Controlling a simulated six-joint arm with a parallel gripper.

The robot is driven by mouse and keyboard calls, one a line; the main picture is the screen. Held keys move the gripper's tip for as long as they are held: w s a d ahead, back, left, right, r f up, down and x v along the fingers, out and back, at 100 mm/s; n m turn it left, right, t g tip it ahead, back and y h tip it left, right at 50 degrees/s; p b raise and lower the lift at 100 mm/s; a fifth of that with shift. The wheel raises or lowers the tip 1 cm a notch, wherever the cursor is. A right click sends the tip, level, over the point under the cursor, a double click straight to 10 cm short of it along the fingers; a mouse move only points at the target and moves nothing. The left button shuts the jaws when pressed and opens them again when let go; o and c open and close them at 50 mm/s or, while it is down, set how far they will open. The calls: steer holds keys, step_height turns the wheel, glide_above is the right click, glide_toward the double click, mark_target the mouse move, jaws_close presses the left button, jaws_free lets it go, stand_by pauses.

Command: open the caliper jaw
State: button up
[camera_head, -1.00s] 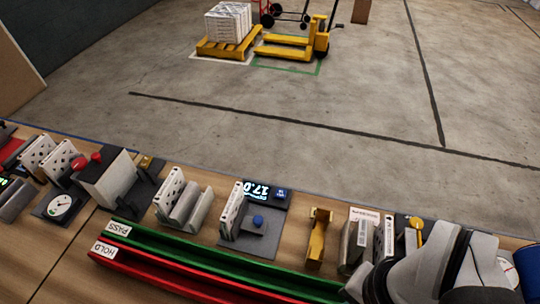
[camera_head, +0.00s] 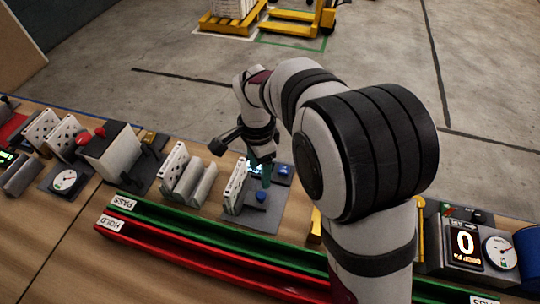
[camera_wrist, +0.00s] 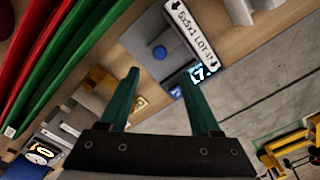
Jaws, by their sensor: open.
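The caliper stands on a grey base plate (camera_head: 262,220), with a blue knob (camera_head: 261,196) on its jaw block and a second blue button (camera_head: 284,170) behind. A white boxed filter (camera_head: 237,188) stands upright at the left of the jaw block. My gripper (camera_head: 264,176) is above the caliper's back part, partly hiding its display. In the wrist view my gripper's two green fingers (camera_wrist: 161,80) are apart with nothing held. The blue knob (camera_wrist: 159,53) shows beyond and between the fingertips. The lit display (camera_wrist: 200,74) is partly hidden by one finger, and the filter's lot label (camera_wrist: 192,32) faces up.
The green PASS rail (camera_head: 190,231) and red HOLD rail (camera_head: 170,247) run along the front. A grey slotted holder (camera_head: 190,185) with a boxed filter stands left of the caliper. A scale reading 0 (camera_head: 466,243) stands at right. My arm hides much of the bench's right side.

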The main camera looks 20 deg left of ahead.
mark_target(261, 194)
step_height(261, 194, down, 10)
steer(key=shift+f, duration=0.2)
jaws_close()
stand_by(1.4)
